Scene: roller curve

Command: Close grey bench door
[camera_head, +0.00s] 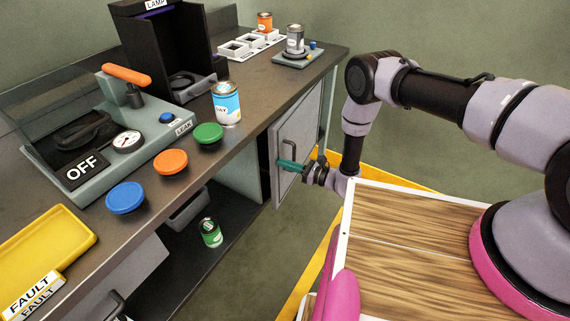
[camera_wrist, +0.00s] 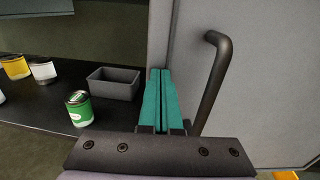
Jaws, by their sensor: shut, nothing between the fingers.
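The grey bench door (camera_head: 296,135) is part open under the right end of the bench, showing a dark gap at its left edge. Its dark bar handle (camera_head: 287,152) stands on the outer face. In the wrist view the door (camera_wrist: 270,80) fills the right side, with the handle (camera_wrist: 214,80) right of my fingers. My gripper (camera_head: 290,165) is at the door near the handle, its teal fingers together and empty. In the wrist view my gripper (camera_wrist: 162,100) points at the door's left edge, left of the handle. Whether the fingertips touch the door is unclear.
The bench top (camera_head: 245,90) carries a blue-labelled can (camera_head: 226,103), coloured lids and a tester. On the lower shelf stand a green can (camera_head: 210,232) and a grey bin (camera_wrist: 115,83). A yellow floor line (camera_head: 312,262) runs beside the bench.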

